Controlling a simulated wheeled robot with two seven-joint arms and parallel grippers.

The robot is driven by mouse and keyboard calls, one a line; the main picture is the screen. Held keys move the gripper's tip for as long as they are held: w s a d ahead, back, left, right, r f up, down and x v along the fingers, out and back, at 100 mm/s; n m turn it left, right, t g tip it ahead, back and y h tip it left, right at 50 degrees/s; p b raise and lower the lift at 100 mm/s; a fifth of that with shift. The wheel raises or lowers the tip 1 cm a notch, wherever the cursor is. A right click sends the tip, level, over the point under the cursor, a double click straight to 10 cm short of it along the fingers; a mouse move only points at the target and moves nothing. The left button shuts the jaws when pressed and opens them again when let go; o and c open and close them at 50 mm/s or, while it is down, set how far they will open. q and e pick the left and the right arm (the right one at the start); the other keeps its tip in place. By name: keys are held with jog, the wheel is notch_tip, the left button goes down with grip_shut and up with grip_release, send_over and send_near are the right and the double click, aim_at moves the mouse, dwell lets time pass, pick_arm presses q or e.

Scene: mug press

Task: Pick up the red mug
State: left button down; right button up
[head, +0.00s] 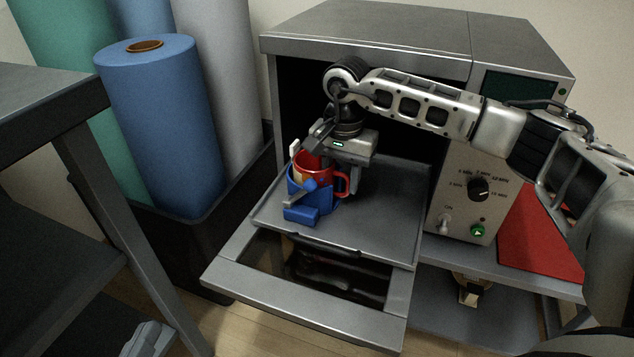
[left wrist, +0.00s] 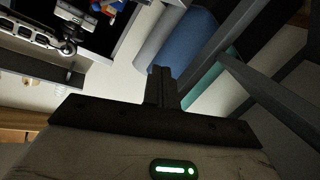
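The red mug (head: 309,163) sits upright inside a blue clamp-like holder (head: 327,206) on the pulled-out tray of the press. Its handle points right. My right gripper (head: 318,158) comes over the mug from the right and overlaps its rim. Its fingertips are partly hidden, so I cannot tell whether they touch or grip the mug. My left gripper (left wrist: 161,86) shows in the left wrist view with its two fingers together and nothing between them. It is far from the mug. The mug and holder appear small at the top of the left wrist view.
The metal press (head: 370,32) stands open, its tray (head: 390,220) extended forward. Its control panel (head: 468,195) and a red sheet (head: 540,235) are at right. Blue, green and grey rolls (head: 165,120) stand in a black bin at left. A dark table (head: 45,90) borders the left edge.

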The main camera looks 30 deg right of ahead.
grip_shut()
jog(key=shift+r, duration=0.2)
